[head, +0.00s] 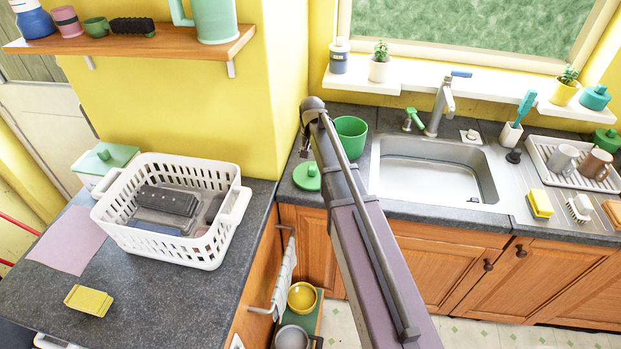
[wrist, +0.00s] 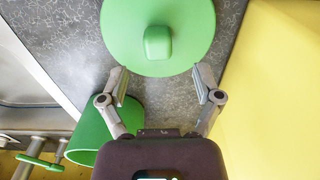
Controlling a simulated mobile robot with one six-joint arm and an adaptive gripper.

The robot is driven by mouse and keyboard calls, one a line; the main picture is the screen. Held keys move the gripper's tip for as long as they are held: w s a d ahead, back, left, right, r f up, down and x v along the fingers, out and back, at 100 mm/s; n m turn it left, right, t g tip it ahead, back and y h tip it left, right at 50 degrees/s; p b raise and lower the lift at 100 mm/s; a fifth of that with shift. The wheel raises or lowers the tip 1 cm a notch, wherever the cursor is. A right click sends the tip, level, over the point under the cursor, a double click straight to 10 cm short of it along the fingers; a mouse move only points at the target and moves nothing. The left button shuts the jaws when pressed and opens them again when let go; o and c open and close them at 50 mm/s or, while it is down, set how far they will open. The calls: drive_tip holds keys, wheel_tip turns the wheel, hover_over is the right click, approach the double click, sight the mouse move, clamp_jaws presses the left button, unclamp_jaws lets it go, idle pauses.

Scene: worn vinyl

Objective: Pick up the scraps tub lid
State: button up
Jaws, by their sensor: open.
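The scraps tub lid is a round green disc (head: 306,183) with a raised knob. It lies flat on the dark counter, left of the sink. It fills the top middle of the wrist view (wrist: 122,30), its knob (wrist: 158,42) near the centre line. My gripper (wrist: 160,86) is open and empty, its fingertips spread either side of the lid's near edge, with the knob just beyond them. I cannot tell their height above the lid. The green open tub (head: 351,137) stands beside the lid; it also shows in the wrist view (wrist: 92,137). My arm hides most of the gripper in the head view.
The yellow wall (wrist: 280,80) rises close on the lid's right in the wrist view. The sink (head: 435,175) and its tap (head: 440,105) lie right of the tub. A white basket (head: 200,253) stands on the left counter, apart from the lid.

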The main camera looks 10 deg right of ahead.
sight(312, 167)
drive_tip(key=shift+f, duration=0.1)
idle(0.3)
drive_tip(key=shift+s+f+b, duration=0.1)
drive_tip(key=shift+f+b, duration=2.45)
drive_tip(key=shift+b, duration=0.05)
clamp_jaws()
